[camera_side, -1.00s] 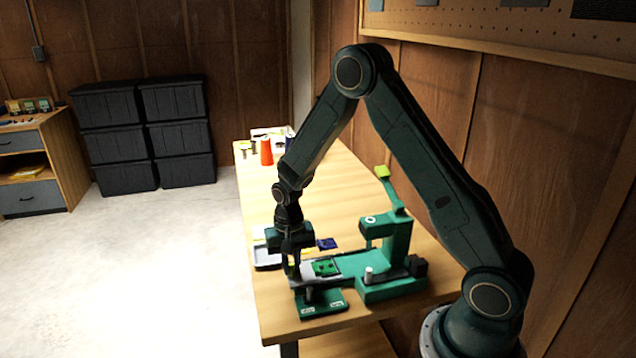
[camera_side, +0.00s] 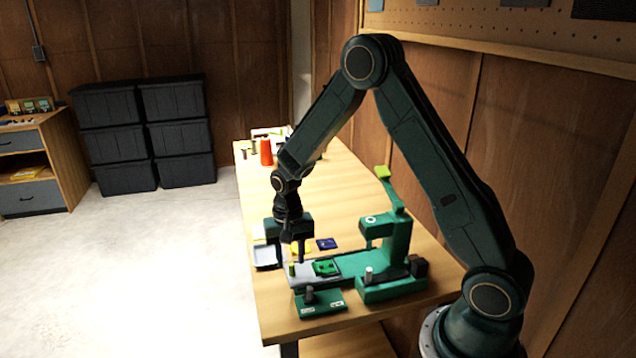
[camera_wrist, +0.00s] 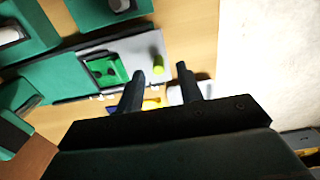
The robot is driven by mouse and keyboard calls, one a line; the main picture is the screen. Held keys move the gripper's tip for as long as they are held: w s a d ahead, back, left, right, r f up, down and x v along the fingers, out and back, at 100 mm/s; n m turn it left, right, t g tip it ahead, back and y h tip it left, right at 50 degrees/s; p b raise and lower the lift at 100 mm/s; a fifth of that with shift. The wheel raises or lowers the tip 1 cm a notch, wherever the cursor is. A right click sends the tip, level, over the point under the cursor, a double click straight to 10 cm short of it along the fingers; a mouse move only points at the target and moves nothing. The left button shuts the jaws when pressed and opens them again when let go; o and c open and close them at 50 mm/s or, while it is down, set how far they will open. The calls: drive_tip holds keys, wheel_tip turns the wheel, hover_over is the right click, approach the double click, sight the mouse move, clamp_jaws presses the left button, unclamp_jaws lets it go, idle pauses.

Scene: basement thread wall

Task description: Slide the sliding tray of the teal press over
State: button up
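The teal press (camera_side: 395,240) stands on the bench with its lever raised. Its sliding tray (camera_side: 305,271) is a grey plate extending left from the press, carrying a green nest (camera_side: 326,266). A yellow-green knob (camera_side: 292,269) stands upright at the tray's outer end. In the wrist view the tray (camera_wrist: 145,46), the nest (camera_wrist: 104,71) and the knob (camera_wrist: 158,64) all show. My gripper (camera_side: 290,254) is above and just behind the knob in the side view. Its two fingers (camera_wrist: 160,72) are apart with nothing between them; whether they touch the knob is unclear, but a gap seems to show.
A green plate with a grey peg (camera_side: 320,303) lies in front of the tray. A dark blue piece (camera_side: 326,243), a yellow piece (camera_side: 301,249) and a pale shallow tray (camera_side: 266,257) lie behind. The bench's left edge is close.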

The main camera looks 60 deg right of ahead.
drive_tip(key=shift+r, duration=1.7)
wheel_tip(320, 180, up, 4)
drive_tip(key=shift+f, duration=0.1)
drive_tip(key=shift+r, duration=0.2)
drive_tip(key=s+a+r+n+t, duration=0.1)
drive_tip(key=s+a+r+n, duration=0.1)
drive_tip(key=s+r, duration=0.4)
drive_tip(key=s+a+r+n+t, duration=0.2)
drive_tip(key=s+a+r, duration=0.15)
drive_tip(key=r, duration=0.45)
drive_tip(key=s+a+r+n+t, duration=0.1)
drive_tip(key=s+r+n, duration=0.1)
drive_tip(key=s, duration=0.5)
drive_tip(key=s+a+r+n+t, duration=0.1)
drive_tip(key=s+r+n, duration=0.1)
drive_tip(key=s, duration=0.5)
drive_tip(key=shift+s+n+t, duration=0.3)
drive_tip(key=shift+n, duration=0.2)
